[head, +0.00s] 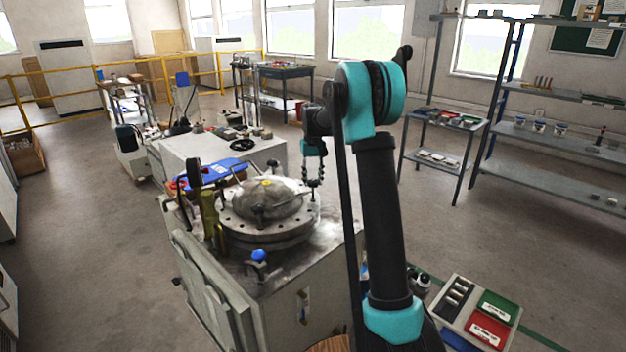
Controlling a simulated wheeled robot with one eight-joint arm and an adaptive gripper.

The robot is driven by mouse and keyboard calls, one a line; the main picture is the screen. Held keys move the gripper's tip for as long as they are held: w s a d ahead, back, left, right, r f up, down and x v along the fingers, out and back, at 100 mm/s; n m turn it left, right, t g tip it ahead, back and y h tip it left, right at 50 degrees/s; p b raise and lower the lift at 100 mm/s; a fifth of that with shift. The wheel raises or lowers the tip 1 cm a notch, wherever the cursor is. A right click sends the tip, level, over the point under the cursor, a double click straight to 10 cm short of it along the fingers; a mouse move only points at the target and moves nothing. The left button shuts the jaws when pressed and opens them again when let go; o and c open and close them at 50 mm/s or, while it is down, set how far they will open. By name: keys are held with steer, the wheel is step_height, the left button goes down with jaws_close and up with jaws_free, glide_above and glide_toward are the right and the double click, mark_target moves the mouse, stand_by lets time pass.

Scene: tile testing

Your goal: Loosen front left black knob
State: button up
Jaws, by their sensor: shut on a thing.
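My gripper (313,182) points down at the right edge of the round steel flange with its domed lid (265,198), on top of the grey machine. Its fingers are closed together on something small and dark, apparently a black knob at the flange edge. The fingers hide most of it, so its shape and turn cannot be told. One more dark knob (272,164) shows at the flange's far side.
A brass-coloured cylinder with a black top (209,215) stands left of the flange. A cluttered bench (200,152) stands behind the machine. Shelves (545,140) and a tray of coloured boxes (478,312) are at right. Open floor lies left.

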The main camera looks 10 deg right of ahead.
steer(key=n, duration=0.6)
stand_by(0.6)
steer(key=o, duration=1.2)
step_height(320, 180, up, 12)
steer(key=shift+r, duration=0.1)
